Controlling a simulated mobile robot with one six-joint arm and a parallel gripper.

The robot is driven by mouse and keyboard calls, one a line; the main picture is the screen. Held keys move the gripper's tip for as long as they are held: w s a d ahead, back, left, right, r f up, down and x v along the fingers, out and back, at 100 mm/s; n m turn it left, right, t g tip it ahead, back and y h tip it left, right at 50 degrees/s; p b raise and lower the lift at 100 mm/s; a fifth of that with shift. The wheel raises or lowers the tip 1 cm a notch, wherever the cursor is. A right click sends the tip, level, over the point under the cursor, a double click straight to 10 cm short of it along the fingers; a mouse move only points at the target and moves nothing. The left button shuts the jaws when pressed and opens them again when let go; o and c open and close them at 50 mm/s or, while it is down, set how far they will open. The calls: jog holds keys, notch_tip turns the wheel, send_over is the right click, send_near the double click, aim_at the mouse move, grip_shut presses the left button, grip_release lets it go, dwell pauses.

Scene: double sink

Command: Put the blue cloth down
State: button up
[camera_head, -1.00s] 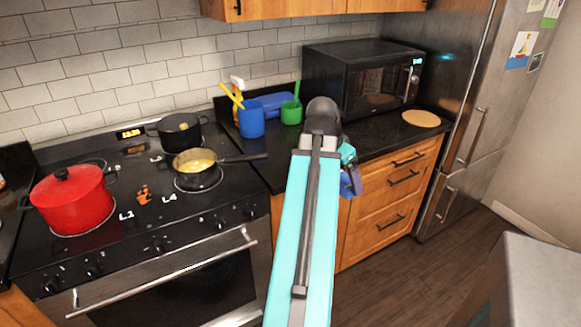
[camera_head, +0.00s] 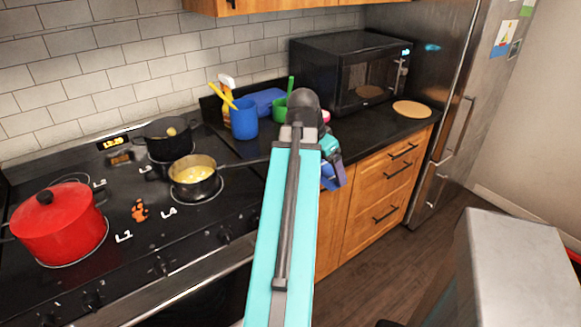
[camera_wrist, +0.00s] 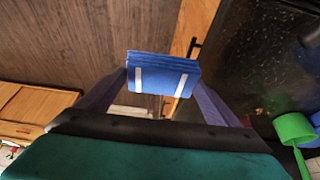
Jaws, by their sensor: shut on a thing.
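The blue cloth (camera_wrist: 162,72) is a folded blue bundle with two white stripes, between my fingertips in the wrist view. My gripper (camera_wrist: 160,88) is shut on it, with one purple finger on each side. In the head view my gripper (camera_head: 334,174) is in front of the wooden drawers, near the front edge of the black counter (camera_head: 372,138). My own arm hides part of it there, and I cannot clearly tell the cloth from the fingers. In the wrist view the cloth appears over the floor and the counter's edge.
A blue cup (camera_head: 244,120), a green cup (camera_head: 280,108) and a spray bottle (camera_head: 227,92) stand left of my arm. A microwave (camera_head: 350,75) and a round board (camera_head: 412,109) are to the right. The stove holds a red pot (camera_head: 58,228) and a pan (camera_head: 194,178). Counter before the microwave is clear.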

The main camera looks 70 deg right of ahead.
jog(key=w+d+p, duration=0.1)
jog(key=w+d, duration=0.1)
jog(key=w, duration=0.2)
jog(key=w+d+f+p, duration=0.1)
jog(key=w+d, duration=0.2)
jog(key=w, duration=0.1)
jog(key=w+d+p, duration=0.1)
jog(key=w+d, duration=0.1)
jog(key=w, duration=0.2)
jog(key=shift+w+d+f, duration=0.15)
jog(key=shift+w+d, duration=0.05)
jog(key=shift+d, duration=0.2)
jog(key=shift+w+d, duration=0.35)
jog(key=shift+w, duration=0.15)
jog(key=shift+f+p, duration=0.7)
jog(key=shift+f, duration=1.15)
jog(key=shift+f, duration=0.1)
jog(key=o, duration=0.8)
jog(key=shift+o, duration=0.2)
